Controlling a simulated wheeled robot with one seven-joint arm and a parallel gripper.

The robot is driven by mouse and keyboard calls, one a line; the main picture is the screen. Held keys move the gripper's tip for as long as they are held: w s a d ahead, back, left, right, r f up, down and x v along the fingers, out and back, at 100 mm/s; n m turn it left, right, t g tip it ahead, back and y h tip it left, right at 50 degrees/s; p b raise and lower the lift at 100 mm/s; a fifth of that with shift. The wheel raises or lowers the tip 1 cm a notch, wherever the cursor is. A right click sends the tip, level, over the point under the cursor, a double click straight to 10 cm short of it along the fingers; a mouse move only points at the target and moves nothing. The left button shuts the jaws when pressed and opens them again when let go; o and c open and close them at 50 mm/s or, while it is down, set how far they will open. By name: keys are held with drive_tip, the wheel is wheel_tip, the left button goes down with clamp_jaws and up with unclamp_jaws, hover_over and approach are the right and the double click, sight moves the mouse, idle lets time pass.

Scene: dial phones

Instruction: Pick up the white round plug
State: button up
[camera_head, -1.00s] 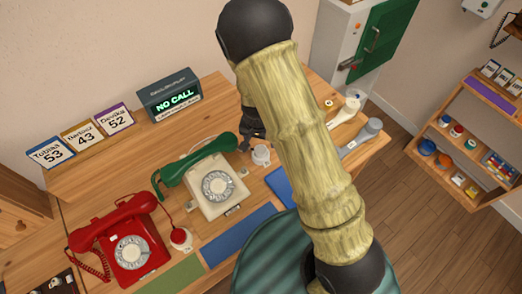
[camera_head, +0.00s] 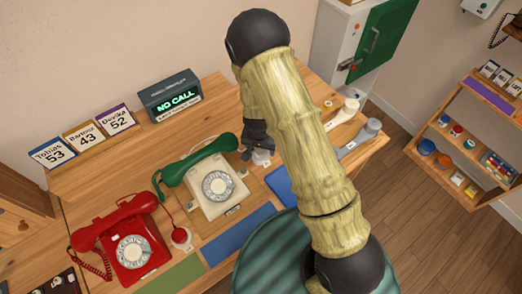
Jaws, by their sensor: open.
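The white round plug (camera_head: 261,158) sits on the wooden desk (camera_head: 225,240), just right of the white phone with the green handset. My gripper (camera_head: 257,148) is open and right above the plug, covering its upper part. I cannot tell whether the fingers touch it or stand around it. My arm comes in from the right side and hides part of the desk behind it.
The white phone (camera_head: 217,187) with its green handset (camera_head: 196,160) stands close to the left of my gripper. A red phone (camera_head: 130,245) and a red plug (camera_head: 181,237) are further left. A display box (camera_head: 170,97) stands behind. Grey and white pieces lie at the right.

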sight(261, 150)
drive_tip(key=shift+c, duration=0.5)
drive_tip(key=c, duration=0.9)
wheel_tip(261, 150, up, 10)
drive_tip(key=shift+r, duration=0.1)
drive_tip(key=shift+d, duration=0.1)
